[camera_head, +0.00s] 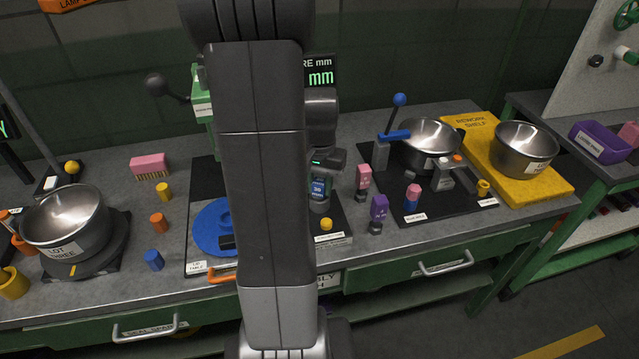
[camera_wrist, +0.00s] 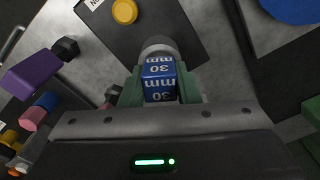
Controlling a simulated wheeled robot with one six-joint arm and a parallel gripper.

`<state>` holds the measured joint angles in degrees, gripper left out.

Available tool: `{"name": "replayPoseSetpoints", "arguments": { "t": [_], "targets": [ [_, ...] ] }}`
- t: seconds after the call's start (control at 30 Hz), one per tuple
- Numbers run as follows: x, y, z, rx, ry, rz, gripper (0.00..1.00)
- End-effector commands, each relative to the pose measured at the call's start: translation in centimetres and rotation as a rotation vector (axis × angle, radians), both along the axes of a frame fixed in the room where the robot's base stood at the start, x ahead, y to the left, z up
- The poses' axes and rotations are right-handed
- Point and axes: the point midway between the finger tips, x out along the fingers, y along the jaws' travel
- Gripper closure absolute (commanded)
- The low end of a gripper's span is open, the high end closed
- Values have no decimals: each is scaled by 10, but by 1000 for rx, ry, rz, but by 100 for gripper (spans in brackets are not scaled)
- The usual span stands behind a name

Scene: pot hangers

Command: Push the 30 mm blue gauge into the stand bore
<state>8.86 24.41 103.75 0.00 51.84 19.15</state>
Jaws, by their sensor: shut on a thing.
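The blue gauge (camera_wrist: 158,72), marked 30 mm, is between the green fingers of my gripper (camera_wrist: 160,88) in the wrist view. It also shows as a small blue block (camera_head: 318,187) under my gripper (camera_head: 321,165) in the head view. The stand's round grey bore piece (camera_wrist: 157,46) is right at the gauge's far end. In the head view its grey top (camera_head: 320,205) is just below the gauge. The gauge appears lined up with it, but the bore opening is hidden, so I cannot tell how deep the gauge sits.
A yellow button (camera_wrist: 124,11) is on the dark stand base. A purple-handled gauge (camera_head: 379,208) and a pink one (camera_head: 363,178) stand to the right. A blue disc (camera_head: 209,238) lies to the left. Steel pots (camera_head: 429,140) stand farther right.

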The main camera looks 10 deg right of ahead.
Motion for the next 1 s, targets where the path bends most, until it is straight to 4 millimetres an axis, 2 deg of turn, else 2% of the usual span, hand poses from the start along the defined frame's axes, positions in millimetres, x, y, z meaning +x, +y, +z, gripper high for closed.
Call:
{"name": "replayPoseSetpoints", "arguments": {
  "t": [0.03,0.13,0.17,0.43,0.57,0.67,1.0],
  "targets": [
    [0,0,-1,0,0,0,67],
    [0,0,0,0,0,0,48],
    [0,0,0,0,0,0,46],
    [0,0,0,0,0,0,46],
    [1,0,10,0,-2,0,46],
    [1,0,27,-1,-5,0,46],
    [1,0,104,-1,-5,0,46]
  ]
}}
